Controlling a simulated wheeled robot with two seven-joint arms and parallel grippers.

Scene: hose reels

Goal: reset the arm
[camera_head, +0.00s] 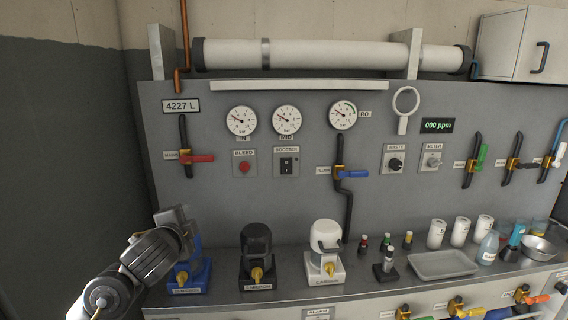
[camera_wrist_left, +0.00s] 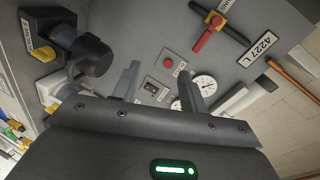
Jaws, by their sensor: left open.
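My left arm comes in from the lower left in the head view. Its left gripper (camera_head: 178,222) is up in front of the blue filter housing (camera_head: 190,279) and hides much of it. In the left wrist view the two fingers of the left gripper (camera_wrist_left: 160,88) stand apart with nothing between them, facing the grey panel. My right gripper is not in view.
A black housing (camera_head: 256,252) and a white housing (camera_head: 324,250) stand on the bench to the right of the blue one. The grey panel (camera_head: 220,205) behind carries gauges, a red-handled valve (camera_head: 195,158) and a blue-handled valve (camera_head: 352,173). A tray (camera_head: 442,265) lies farther right.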

